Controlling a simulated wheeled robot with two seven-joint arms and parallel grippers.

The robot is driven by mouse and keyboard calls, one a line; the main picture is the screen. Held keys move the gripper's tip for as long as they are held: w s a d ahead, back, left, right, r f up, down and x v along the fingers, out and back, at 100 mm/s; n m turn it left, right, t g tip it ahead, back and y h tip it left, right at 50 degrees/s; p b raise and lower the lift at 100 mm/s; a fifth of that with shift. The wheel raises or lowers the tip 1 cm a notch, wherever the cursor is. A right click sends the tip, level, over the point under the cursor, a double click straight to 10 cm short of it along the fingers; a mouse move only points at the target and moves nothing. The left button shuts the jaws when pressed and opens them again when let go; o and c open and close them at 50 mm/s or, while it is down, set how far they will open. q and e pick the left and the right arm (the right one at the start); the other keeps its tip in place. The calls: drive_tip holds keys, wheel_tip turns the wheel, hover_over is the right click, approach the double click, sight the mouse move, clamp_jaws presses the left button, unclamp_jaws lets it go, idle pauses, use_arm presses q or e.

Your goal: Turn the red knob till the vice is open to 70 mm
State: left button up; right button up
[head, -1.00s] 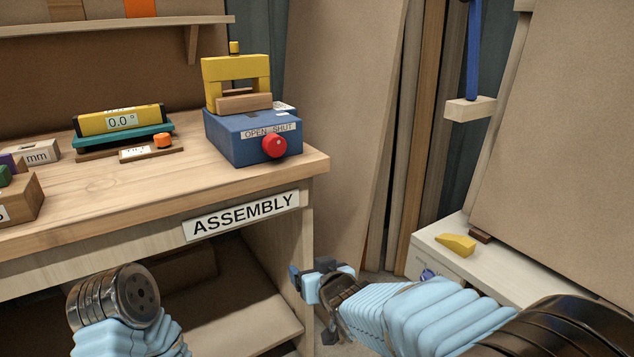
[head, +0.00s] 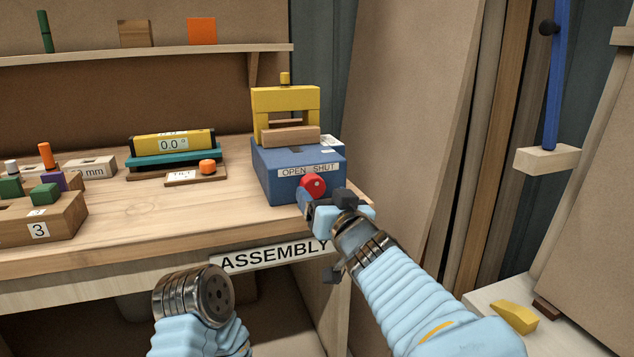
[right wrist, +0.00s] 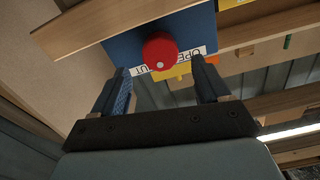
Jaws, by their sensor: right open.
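The red knob (head: 313,185) is on the front of the blue vice base (head: 270,185), under a label reading OPEN and SHUT. The vice's yellow frame (head: 285,100) and a wooden block (head: 290,135) sit on top of the base. My right gripper (head: 324,197) is open just in front of the knob. In the right wrist view, the knob (right wrist: 160,52) appears beyond the gap between the two open fingers (right wrist: 164,88); I cannot tell whether they touch it. The opening in millimetres cannot be read. My left gripper is out of view.
A yellow level (head: 172,143) reading 0.0° and an orange knob (head: 207,167) are left of the vice on the bench (head: 170,220). A block marked 3 (head: 40,228) is at far left. Boards lean to the right.

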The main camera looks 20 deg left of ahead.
sight(315, 187)
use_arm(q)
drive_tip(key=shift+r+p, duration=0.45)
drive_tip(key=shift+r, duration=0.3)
use_arm(e)
drive_tip(key=shift+x, duration=2.35)
drive_tip(key=shift+c, duration=0.4)
